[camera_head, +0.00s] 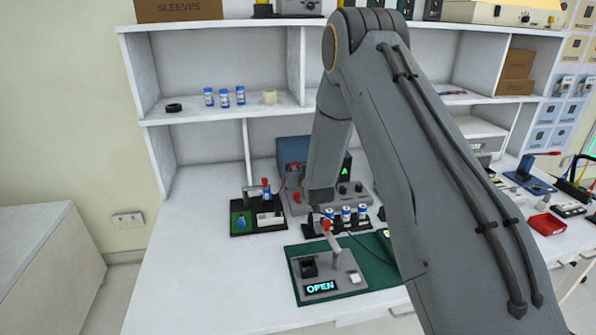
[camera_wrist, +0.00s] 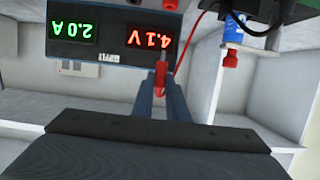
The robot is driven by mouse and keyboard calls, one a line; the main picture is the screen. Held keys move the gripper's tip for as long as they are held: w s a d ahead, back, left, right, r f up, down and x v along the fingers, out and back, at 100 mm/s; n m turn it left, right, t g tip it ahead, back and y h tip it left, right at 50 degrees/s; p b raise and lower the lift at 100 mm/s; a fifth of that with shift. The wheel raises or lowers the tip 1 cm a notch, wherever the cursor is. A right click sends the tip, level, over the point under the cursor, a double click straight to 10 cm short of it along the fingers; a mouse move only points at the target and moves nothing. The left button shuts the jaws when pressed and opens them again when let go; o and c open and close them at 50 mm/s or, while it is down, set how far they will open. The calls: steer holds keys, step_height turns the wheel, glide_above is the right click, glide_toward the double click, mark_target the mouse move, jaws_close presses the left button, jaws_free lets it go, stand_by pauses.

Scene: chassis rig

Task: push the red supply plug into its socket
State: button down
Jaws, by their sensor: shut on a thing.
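The red supply plug (camera_wrist: 160,78) stands between the two finger pads of my gripper (camera_wrist: 162,92) in the wrist view, in front of the supply's face. My gripper is shut on it. The supply (camera_wrist: 95,15) shows a green 2.0 A and a red 4.1 V reading, upside down in this view. Its blue case (camera_head: 293,150) shows in the head view behind my arm, which hides much of its front. A red lead (camera_wrist: 195,30) runs upward at the right of the plug. I cannot make out the socket clearly.
A green mat (camera_head: 375,252) holds a grey fixture (camera_head: 330,278) reading OPEN, with a red-knobbed lever. A black tray (camera_head: 240,228) with a small press stands left of the supply. Blue-and-white cylinders (camera_head: 346,214) stand in front of it. The table's front left is clear.

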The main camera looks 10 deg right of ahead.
steer(key=shift+f+b, duration=1.6)
steer(key=shift+f, duration=1.1)
steer(key=shift+f+b, duration=1.1)
steer(key=shift+f, duration=0.35)
steer(key=c, duration=1.7)
jaws_free()
steer(key=shift+s+f, duration=0.1)
steer(key=shift+o, duration=0.2)
steer(key=b+v, duration=0.1)
steer(key=v, duration=0.6)
steer(key=shift+s+r, duration=0.3)
steer(key=shift+r, duration=0.05)
steer(key=shift+r, duration=0.1)
